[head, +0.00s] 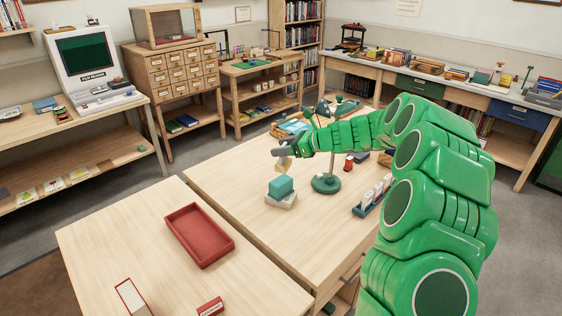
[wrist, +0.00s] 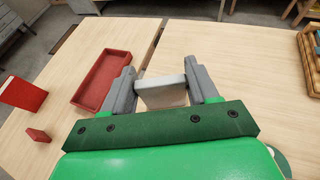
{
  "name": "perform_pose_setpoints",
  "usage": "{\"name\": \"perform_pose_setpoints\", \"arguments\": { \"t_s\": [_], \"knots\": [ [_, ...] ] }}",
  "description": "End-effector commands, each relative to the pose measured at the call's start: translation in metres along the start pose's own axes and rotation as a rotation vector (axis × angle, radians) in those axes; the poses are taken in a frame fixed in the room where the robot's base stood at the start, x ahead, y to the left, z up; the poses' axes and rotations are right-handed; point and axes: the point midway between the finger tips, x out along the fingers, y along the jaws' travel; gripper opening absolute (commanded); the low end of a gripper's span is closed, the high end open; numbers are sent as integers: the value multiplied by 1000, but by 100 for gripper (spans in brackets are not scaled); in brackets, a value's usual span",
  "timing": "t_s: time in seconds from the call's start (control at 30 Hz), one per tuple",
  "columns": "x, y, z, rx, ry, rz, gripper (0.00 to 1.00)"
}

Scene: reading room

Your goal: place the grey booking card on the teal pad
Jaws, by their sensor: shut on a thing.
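My gripper (head: 284,151) is above the middle of the near wooden desk. Its fingers, seen in the wrist view (wrist: 160,85), are shut on a pale slab (wrist: 162,93), which hangs under the fingers in the head view (head: 285,164). It looks off-white to beige; I cannot tell surely whether it is the grey booking card. A teal block (head: 281,187) rests on a pale flat block on the desk, below my gripper. A flat green mat (head: 252,64) lies on the back table. I cannot tell which of these is the teal pad.
A red tray (head: 200,235) stands on the left near table. A lamp with a green base (head: 326,183) and a dark rack of white cards (head: 373,195) stand right of the teal block. A book lies at the near table's front (head: 132,298). The desk's left part is clear.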

Motion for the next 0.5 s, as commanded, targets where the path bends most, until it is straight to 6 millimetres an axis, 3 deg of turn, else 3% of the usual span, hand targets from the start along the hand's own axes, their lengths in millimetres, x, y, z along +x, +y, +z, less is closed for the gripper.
{"name": "perform_pose_setpoints", "arguments": {
  "t_s": [0.5],
  "knots": [
    [34,-28,-32,2,0,1,10]
  ]
}}
